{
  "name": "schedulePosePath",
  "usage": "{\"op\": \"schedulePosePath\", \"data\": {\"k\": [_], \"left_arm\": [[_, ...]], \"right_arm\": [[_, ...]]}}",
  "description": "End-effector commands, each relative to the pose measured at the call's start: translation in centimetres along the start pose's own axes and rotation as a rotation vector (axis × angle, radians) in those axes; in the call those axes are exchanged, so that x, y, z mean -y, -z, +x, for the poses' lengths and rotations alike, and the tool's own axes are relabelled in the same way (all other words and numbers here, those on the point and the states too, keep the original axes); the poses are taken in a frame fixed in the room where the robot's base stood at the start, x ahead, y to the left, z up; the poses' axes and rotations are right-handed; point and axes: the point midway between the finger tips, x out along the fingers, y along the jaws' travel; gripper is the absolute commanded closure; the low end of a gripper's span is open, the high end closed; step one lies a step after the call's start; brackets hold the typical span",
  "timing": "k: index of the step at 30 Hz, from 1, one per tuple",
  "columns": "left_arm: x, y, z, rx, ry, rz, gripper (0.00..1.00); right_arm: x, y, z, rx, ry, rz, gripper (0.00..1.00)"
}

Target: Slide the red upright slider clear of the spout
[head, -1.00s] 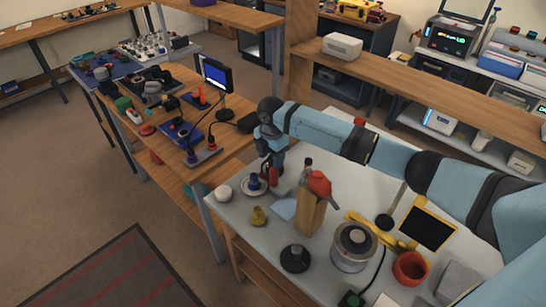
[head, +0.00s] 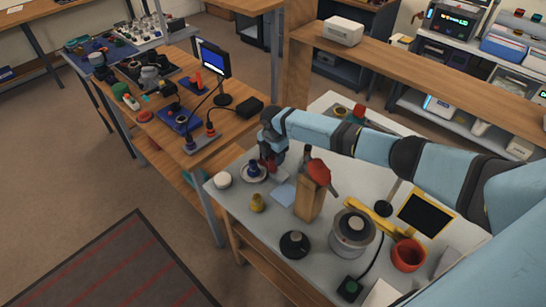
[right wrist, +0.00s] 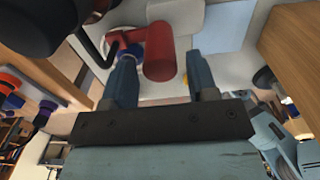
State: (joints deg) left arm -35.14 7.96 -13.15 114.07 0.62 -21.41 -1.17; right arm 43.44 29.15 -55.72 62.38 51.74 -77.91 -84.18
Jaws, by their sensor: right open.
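The red upright slider (right wrist: 158,52) shows in the right wrist view as a red cylinder with a short arm reaching left. In the head view it is a small red shape (head: 269,165) under my right gripper (head: 272,158), partly hidden by it. My right gripper (right wrist: 160,65) is open, with one finger on each side of the red cylinder. A small gap shows on both sides. A dark blue piece (head: 253,168) stands on a white saucer just left of the slider. I cannot make out for sure which part is the spout. My left gripper is out of view.
A wooden block with a red top (head: 309,200) stands close to the right of the gripper. A grey pot (head: 352,245) and red mug (head: 407,256) stand further right.

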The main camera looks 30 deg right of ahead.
Motion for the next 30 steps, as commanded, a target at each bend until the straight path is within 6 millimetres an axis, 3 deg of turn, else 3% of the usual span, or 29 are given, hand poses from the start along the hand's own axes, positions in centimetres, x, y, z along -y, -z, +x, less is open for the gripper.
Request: {"op": "schedulePosePath", "data": {"k": [6,14,21,30], "left_arm": [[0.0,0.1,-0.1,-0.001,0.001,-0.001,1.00],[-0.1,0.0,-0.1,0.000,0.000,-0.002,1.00],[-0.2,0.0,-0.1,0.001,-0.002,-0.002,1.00],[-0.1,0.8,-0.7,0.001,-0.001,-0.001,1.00]], "right_arm": [[0.0,0.0,1.4,0.000,0.000,-0.001,0.47],[0.0,0.0,1.6,0.000,0.000,-0.001,0.47],[0.0,0.0,1.5,0.001,0.000,0.000,1.00],[1.0,0.0,1.3,0.000,0.003,0.000,1.00]]}}
